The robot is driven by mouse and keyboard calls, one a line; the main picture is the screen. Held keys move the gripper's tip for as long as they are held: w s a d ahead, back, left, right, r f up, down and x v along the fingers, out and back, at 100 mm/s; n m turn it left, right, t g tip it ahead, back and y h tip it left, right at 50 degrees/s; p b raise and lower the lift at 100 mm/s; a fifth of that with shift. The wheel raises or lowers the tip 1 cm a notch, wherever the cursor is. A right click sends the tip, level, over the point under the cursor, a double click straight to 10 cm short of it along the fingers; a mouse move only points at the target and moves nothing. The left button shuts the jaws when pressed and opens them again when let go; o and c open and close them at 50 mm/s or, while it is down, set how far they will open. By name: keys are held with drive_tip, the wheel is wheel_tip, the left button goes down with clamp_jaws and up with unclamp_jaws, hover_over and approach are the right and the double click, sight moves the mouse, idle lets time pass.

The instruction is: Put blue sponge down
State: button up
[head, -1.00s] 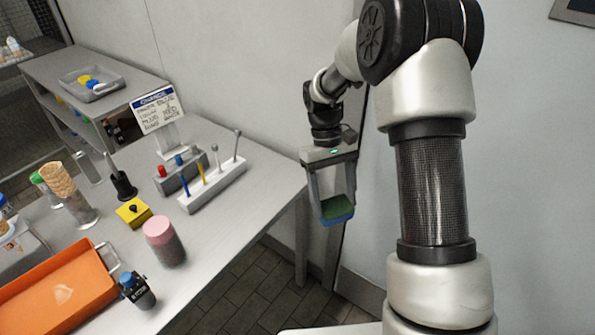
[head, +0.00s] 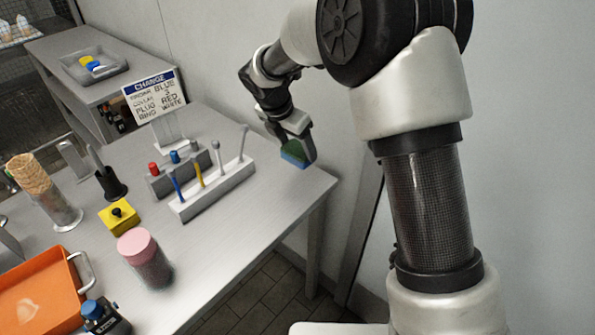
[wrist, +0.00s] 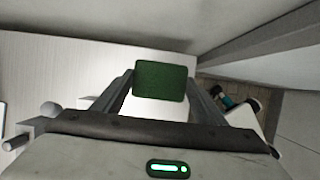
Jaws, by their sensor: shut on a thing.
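The blue sponge (head: 294,157) has a green top face and a blue side. My gripper (head: 299,150) is shut on it, at the far right corner of the grey table (head: 225,262). In the head view the sponge appears over the table's right edge area; I cannot tell whether it touches the top. In the wrist view the sponge's green face (wrist: 163,80) sits between the two fingers, with the pale table top behind it.
A white rack (head: 215,190) with upright rods stands left of my gripper. A sign (head: 154,98), a yellow block (head: 119,217), a pink-lidded jar (head: 145,258) and an orange tray (head: 38,292) are farther left. The table's right end looks clear.

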wheel_tip(320, 180, down, 8)
drive_tip(key=shift+r+b, duration=0.25)
drive_tip(key=shift+b, duration=0.5)
drive_tip(key=shift+f, duration=0.1)
drive_tip(key=o, duration=1)
drive_tip(key=shift+c, duration=0.2)
drive_tip(key=shift+r, duration=0.5)
drive_tip(key=p+v, duration=0.2)
drive_tip(key=v, duration=0.9)
drive_tip(key=shift+s+r, duration=0.15)
drive_tip(key=shift+r, duration=0.05)
